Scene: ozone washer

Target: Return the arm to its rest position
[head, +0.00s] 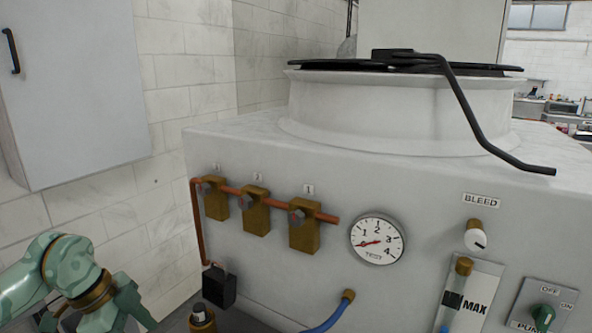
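My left arm, pale green with brass-coloured rings, comes in at the lower left corner. Its gripper end (104,314) points down and is partly cut off by the bottom edge. The fingertips do not show clearly, so I cannot tell whether it is open or shut. Nothing is seen held in the part that shows. It is to the left of the washer (270,150) and appears apart from it. My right arm and gripper are not in view.
The washer front carries brass valves (256,212) on a copper pipe, a gauge (377,239), a bleed knob (477,236) and a green pump switch (543,316). A black handle (470,115) overhangs its top. A wall cabinet (75,90) hangs above.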

